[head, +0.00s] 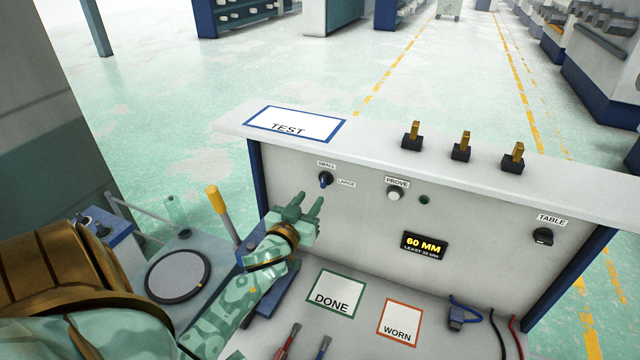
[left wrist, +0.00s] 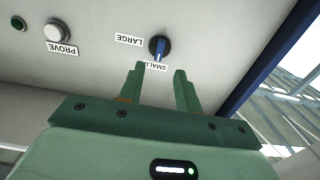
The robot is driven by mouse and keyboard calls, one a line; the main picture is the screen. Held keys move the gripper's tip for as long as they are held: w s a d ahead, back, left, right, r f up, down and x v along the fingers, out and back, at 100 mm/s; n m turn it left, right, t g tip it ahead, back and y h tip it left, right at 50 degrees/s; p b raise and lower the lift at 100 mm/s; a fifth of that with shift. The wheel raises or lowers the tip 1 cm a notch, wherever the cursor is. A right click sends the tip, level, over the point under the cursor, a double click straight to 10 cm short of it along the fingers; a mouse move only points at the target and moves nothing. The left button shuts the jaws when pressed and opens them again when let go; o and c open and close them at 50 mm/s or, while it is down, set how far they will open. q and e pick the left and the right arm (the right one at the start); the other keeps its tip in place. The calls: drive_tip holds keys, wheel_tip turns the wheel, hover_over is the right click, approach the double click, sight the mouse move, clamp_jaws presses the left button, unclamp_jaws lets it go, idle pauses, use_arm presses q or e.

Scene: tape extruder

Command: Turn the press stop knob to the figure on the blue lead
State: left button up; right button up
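A dark TABLE knob (head: 543,237) is at the panel's right. No knob is labelled press stop. My right gripper is out of view.
A display (head: 424,245) reads 60 MM, LEAST 52 MM. A PROVE button (head: 394,194) sits mid-panel. DONE (head: 333,294) and WORN (head: 400,320) cards lie below. A yellow-handled lever (head: 220,211) stands left of my gripper. Several brass-topped posts (head: 461,146) stand on the ledge.

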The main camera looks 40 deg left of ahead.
sight(323, 183)
use_arm(q)
drive_tip(key=x, duration=0.7)
drive_tip(key=shift+w, duration=0.1)
drive_tip(key=shift+d, duration=0.1)
clamp_jaws()
